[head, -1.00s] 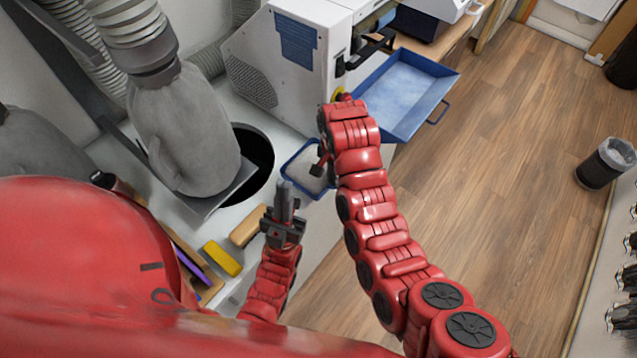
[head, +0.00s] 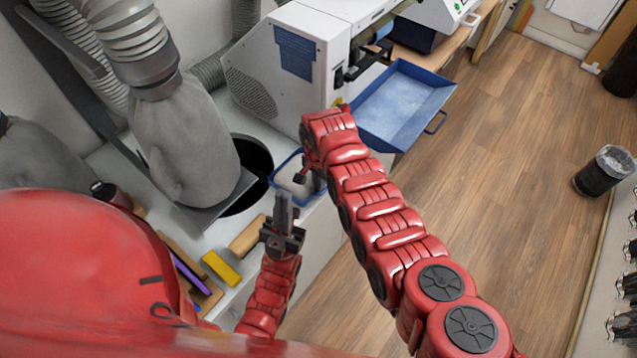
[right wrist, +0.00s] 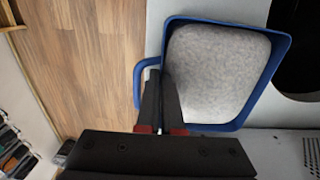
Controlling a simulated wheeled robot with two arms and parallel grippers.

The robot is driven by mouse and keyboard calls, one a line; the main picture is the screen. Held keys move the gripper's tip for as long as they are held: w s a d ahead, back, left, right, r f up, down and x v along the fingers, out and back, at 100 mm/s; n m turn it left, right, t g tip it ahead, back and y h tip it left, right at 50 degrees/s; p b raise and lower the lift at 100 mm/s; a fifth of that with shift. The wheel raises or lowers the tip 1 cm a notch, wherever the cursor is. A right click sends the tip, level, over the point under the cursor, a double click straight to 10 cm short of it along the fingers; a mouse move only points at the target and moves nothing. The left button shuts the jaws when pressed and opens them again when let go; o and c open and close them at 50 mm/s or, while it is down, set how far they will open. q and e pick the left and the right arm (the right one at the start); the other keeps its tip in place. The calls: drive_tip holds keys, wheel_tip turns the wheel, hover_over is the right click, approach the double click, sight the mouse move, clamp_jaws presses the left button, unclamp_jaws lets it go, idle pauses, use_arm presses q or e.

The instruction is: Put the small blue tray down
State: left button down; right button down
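The small blue tray (head: 287,172) is at the front edge of the white worktop, beside the round dark hole. It also shows in the right wrist view (right wrist: 262,95), with a grey, rough-textured filling. My right gripper (head: 308,180) is shut on the tray's side rim beside its handle; its dark fingers also show in the right wrist view (right wrist: 162,88). I cannot tell whether the tray touches the worktop. My left gripper (head: 283,208) is near the worktop's front edge, apart from the tray. Its fingers look close together, and their gap is not clear.
The dark round hole (head: 262,160) lies behind the tray, beside a grey bagged form (head: 185,145). A white machine (head: 285,62) stands beyond, with a larger blue tray (head: 400,105) at its right. A wooden block (head: 247,236) and a yellow block (head: 221,268) lie nearer.

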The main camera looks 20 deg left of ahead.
drive_tip(key=shift+f, duration=0.2)
drive_tip(key=shift+f+b, duration=0.15)
drive_tip(key=shift+b, duration=0.15)
drive_tip(key=c, duration=1.1)
unclamp_jaws()
